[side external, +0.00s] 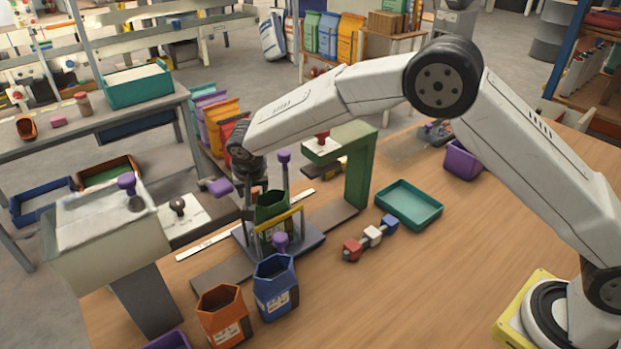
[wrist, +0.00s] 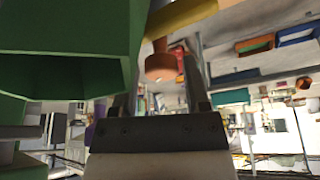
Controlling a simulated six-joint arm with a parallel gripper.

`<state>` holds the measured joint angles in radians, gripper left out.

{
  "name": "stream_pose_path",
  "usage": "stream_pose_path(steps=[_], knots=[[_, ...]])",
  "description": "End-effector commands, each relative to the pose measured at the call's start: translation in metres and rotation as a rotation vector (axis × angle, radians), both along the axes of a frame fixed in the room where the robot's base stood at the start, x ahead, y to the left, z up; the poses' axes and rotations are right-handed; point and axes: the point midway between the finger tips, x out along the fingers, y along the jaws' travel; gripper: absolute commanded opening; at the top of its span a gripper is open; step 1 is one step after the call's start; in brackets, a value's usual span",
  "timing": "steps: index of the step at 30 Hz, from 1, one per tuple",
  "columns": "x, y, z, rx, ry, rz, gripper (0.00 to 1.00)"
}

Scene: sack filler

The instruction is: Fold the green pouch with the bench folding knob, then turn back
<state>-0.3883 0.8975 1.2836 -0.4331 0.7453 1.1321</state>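The green pouch (side external: 271,208) stands upright in a dark stand with a yellow bar (side external: 280,222) across its front. My gripper (side external: 254,198) points down just left of the pouch. In the wrist view its two fingers (wrist: 160,85) are apart. An orange-brown round piece shows between or beyond them, touching neither clearly. A large green hollow shape (wrist: 65,45) fills the upper left there and looks like the pouch. Purple knobs stand around the stand: an upright one (side external: 284,156), one at left (side external: 220,187) and one in front (side external: 281,242). I cannot tell which is the folding knob.
A blue pouch (side external: 275,290) and an orange pouch (side external: 223,318) stand in front of the stand. A green post with a red knob (side external: 322,137) rises behind. A teal tray (side external: 409,205) and joined coloured blocks (side external: 371,237) lie right. A grey hopper (side external: 105,230) stands left.

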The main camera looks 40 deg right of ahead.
Motion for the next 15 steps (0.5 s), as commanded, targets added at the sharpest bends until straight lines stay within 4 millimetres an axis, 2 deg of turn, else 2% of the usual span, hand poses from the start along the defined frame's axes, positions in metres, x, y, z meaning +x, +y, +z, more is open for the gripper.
stream_pose_path(steps=[15], knots=[[0.0013,-0.0006,0.0016,0.002,-0.005,0.025,0.61]])
